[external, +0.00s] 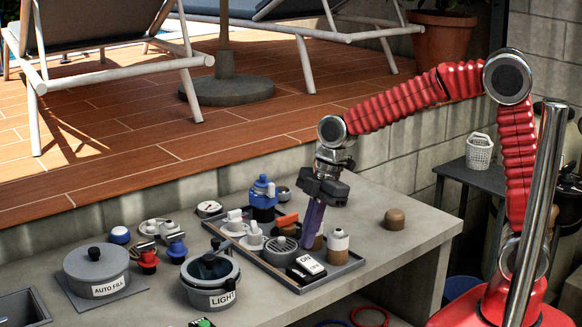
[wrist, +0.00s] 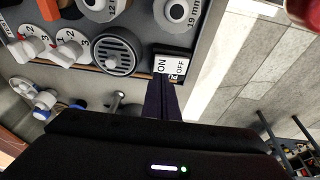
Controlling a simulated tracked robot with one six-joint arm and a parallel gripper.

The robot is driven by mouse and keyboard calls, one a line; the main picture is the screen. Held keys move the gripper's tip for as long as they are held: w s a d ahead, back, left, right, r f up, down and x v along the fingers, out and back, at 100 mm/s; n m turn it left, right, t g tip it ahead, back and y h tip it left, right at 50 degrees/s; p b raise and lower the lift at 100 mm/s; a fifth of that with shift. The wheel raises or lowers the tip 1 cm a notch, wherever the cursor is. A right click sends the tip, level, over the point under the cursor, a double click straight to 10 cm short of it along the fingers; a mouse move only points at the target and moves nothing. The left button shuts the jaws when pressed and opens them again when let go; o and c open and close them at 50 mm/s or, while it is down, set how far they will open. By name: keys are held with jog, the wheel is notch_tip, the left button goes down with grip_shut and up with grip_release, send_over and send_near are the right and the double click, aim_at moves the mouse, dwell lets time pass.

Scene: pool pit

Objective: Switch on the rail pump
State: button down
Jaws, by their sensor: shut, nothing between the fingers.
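A small rocker switch (external: 308,265) with a white ON face stands at the front of a dark tray (external: 352,262). In the wrist view the switch (wrist: 172,66) shows ON and OFF side by side. Beside it is a round grey grille (external: 281,252), also in the wrist view (wrist: 118,52). I see no label naming the rail pump. My gripper (external: 311,243) points down over the tray, its purple fingers shut and empty. In the wrist view the fingertips (wrist: 163,84) are close to the switch's edge; I cannot tell whether they touch.
Pots labelled AUTO FILL (external: 97,270) and LIGHT (external: 211,280) stand left. A brown knob (external: 394,218) is right of the tray, on mostly clear countertop.

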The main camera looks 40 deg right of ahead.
aim_at(307, 260)
jog(key=shift+w+f, duration=0.2)
jog(key=shift+f, duration=1.4)
jog(key=shift+w, duration=0.1)
jog(key=shift+w+d+f+g, duration=0.1)
jog(key=shift+f+g, duration=0.15)
jog(key=shift+g, duration=0.05)
jog(key=shift+s+r, duration=0.35)
jog(key=shift+s, duration=0.45)
